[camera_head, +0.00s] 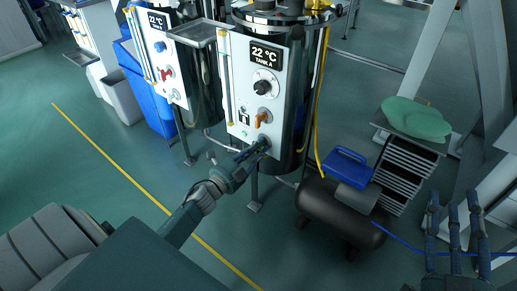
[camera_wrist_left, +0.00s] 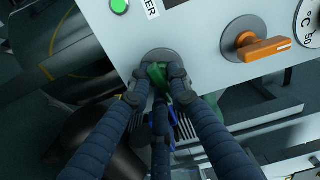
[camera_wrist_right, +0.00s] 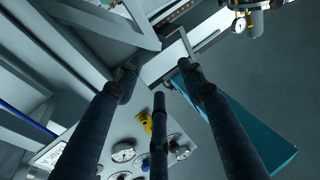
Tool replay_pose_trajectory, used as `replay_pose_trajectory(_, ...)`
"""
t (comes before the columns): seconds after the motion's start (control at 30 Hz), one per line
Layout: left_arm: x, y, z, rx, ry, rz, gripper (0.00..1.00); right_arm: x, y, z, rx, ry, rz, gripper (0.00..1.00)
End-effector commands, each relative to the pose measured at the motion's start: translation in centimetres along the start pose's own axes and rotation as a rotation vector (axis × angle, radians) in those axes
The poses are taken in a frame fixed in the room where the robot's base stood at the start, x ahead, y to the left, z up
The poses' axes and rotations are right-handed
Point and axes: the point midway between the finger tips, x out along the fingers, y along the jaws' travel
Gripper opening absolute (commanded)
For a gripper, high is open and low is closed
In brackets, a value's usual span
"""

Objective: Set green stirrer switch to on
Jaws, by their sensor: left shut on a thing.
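The green stirrer switch (camera_wrist_left: 156,72) sits on a round grey plate low on the white tank panel (camera_head: 242,75). In the left wrist view my left gripper (camera_wrist_left: 160,88) is shut on it, with fingers on both sides covering part of the handle. In the head view my left gripper (camera_head: 262,146) is at the panel's lower edge and hides the switch, so its setting is hard to read. My right gripper (camera_head: 456,210) is open and empty at the right, away from the panel. Its spread fingers also show in the right wrist view (camera_wrist_right: 158,90).
An orange handle (camera_head: 263,118) sits just above the switch, beside my left fingers. A green button (camera_wrist_left: 119,6) is on the same panel. A black compressor (camera_head: 335,212) stands right of the tank. A second tank panel (camera_head: 163,60) is at the left. Floor in front is clear.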

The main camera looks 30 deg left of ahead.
Motion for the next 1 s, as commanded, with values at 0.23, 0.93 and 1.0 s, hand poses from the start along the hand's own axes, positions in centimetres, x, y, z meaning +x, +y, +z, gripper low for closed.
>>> replay_pose_trajectory(0.23,-0.1,0.5,-0.1,0.122,0.002,0.007,0.00,0.0,-0.2,-1.6,0.002,0.072,-0.004,0.40)
replay_pose_trajectory(0.93,-0.2,0.6,-0.1,0.182,0.002,0.009,0.20,0.0,-0.3,-2.5,0.003,0.111,-0.005,0.40)
replay_pose_trajectory(1.0,-0.2,0.5,0.0,0.182,0.002,0.009,0.34,0.0,-0.3,-2.5,0.003,0.111,-0.005,0.40)
